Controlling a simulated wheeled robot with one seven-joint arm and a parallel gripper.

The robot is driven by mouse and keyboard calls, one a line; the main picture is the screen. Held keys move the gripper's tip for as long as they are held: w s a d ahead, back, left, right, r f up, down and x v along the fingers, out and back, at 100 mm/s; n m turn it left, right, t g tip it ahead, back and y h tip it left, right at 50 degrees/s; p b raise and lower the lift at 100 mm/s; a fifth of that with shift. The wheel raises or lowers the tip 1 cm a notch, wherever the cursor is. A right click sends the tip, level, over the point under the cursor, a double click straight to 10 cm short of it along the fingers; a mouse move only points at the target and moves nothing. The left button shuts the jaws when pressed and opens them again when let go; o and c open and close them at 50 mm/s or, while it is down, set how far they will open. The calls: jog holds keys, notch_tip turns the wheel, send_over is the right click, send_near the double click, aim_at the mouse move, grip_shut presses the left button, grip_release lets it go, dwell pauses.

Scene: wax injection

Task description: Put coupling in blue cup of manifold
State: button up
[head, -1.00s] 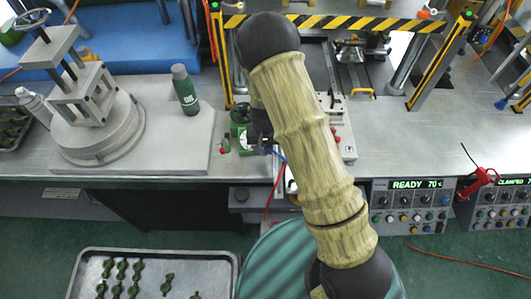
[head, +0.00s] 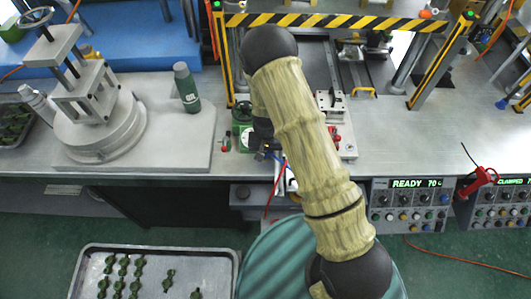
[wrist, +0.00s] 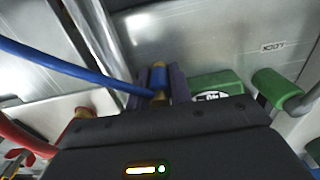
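My gripper (wrist: 159,88) shows in the wrist view with its dark purple fingers on both sides of a small blue and brass coupling (wrist: 159,77). The fingers look closed on it, and a blue hose (wrist: 75,70) runs from it to the left. In the head view my arm covers the coupling, and my dark wrist (head: 262,130) is over the table's front edge. A brass fitting (wrist: 82,112) with red on it sits on a pale block at the left of the wrist view. I cannot make out the manifold's blue cup.
A green device (head: 242,112) stands just left of my wrist, and its green parts (wrist: 217,86) show in the wrist view. A red hose (head: 276,185) hangs at the table edge. A green bottle (head: 187,88) and a grey press (head: 95,115) stand left. A striped frame (head: 335,21) is behind.

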jog(key=shift+o, duration=0.5)
jog(key=shift+r, duration=0.2)
notch_tip(320, 180, up, 12)
jog(key=shift+f+b, duration=0.1)
jog(key=shift+b, duration=1.15)
jog(key=s+d+r+t, duration=0.2)
jog(key=s+d+r, duration=1.1)
jog(key=s, duration=0.1)
jog(key=shift+s+d+t, duration=0.15)
jog(key=shift+d+t, duration=0.05)
jog(key=shift+t, duration=0.1)
